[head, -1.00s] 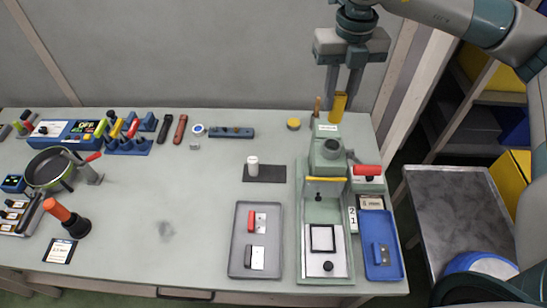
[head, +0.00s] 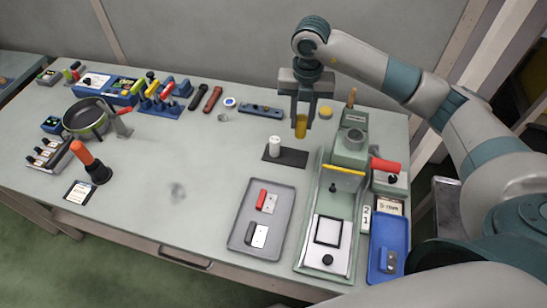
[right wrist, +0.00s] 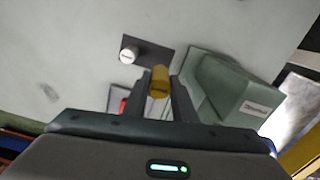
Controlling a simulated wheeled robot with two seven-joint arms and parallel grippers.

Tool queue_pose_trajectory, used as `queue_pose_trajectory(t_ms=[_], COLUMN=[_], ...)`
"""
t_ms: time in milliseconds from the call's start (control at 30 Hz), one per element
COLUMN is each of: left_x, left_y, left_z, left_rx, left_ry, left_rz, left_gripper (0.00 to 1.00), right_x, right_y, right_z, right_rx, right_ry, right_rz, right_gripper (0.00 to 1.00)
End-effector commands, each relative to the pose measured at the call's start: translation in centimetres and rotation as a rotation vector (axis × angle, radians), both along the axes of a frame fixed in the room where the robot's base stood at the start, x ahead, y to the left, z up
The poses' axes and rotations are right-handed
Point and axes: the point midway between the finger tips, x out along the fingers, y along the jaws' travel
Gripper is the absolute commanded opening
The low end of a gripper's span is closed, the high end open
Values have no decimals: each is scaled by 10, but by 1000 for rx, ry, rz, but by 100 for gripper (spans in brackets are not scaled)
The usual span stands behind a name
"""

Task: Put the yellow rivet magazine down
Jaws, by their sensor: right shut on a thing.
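The yellow rivet magazine (head: 301,127) is held upright between the fingers of my right gripper (head: 301,116). It hangs above the back part of the table, behind and right of the white cylinder. In the right wrist view the yellow magazine (right wrist: 159,82) also sits between the two fingertips. A white cylinder (head: 275,146) stands on a dark mat (head: 294,158) just in front and to the left. The green press machine (head: 350,150) stands to the right. My left gripper is not in view.
A round yellow-topped piece (head: 325,112) stands behind the press. A blue bar (head: 260,110) lies at the back. A grey tray (head: 233,240) and a blue tray (head: 385,225) lie at the front. The table's middle left is mostly clear.

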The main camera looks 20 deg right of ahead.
Motion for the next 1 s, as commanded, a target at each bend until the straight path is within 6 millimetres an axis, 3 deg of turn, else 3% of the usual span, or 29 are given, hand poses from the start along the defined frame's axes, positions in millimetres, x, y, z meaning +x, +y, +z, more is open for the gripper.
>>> queue_pose_trajectory(t_ms=[567, 1000], left_x=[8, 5], left_y=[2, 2], left_z=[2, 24], left_rx=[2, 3], left_ry=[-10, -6], left_rz=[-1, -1], left_gripper=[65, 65], right_x=[-1, -1], right_y=[-3, -3], right_z=[-11, -66], right_rx=[-3, -4], right_ry=[5, 5], right_rz=[-18, -18], right_gripper=[6, 6])
